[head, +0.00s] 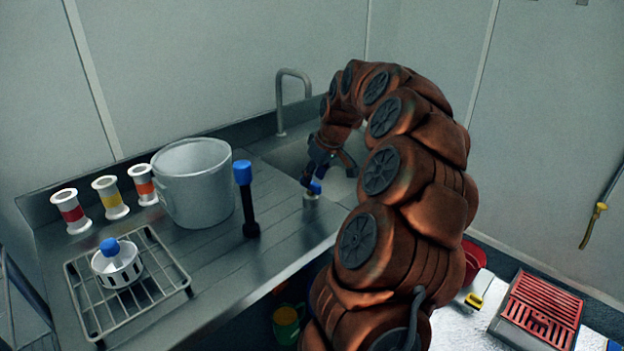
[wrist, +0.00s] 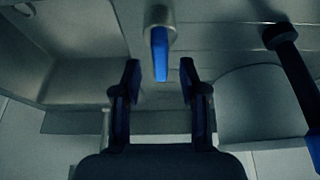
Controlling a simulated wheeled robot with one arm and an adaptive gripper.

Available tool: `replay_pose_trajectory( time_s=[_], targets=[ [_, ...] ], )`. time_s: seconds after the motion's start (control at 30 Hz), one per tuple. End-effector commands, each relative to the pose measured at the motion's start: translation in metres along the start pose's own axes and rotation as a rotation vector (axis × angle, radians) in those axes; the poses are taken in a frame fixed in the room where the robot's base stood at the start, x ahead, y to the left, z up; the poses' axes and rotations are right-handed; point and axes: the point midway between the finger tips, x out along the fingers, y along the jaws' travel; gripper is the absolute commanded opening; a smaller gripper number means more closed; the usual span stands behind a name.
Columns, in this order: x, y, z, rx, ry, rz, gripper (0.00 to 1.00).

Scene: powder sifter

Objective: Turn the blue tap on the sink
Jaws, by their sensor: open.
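The blue tap (head: 314,187) is a small blue lever on a metal base at the front edge of the sink (head: 283,160). My gripper (head: 328,174) is right above and beside the tap in the head view. In the wrist view my gripper (wrist: 160,78) is open, one finger on each side of the lever's line, with gaps to both. My arm hides part of the sink.
A black post with a blue top (head: 246,200) stands left of the tap. A metal pot (head: 196,182), several spools and a wire rack (head: 165,270) are further left. A curved spout (head: 292,90) rises behind the sink.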

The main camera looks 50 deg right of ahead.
Motion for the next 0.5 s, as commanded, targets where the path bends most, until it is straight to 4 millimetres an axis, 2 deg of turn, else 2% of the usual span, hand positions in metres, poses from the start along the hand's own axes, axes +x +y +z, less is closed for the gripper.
replay_pose_trajectory(
  time_s=[0.1,0.2,0.43,0.5],
  targets=[
    [0.015,-0.001,0.0,0.0,-0.003,-0.002,0.43],
    [0.022,-0.001,0.0,0.0,-0.002,-0.002,0.43],
    [0.023,-0.001,0.0,0.0,-0.001,-0.001,0.43],
    [0.023,-0.001,0.0,0.0,-0.001,-0.001,0.38]
  ],
)
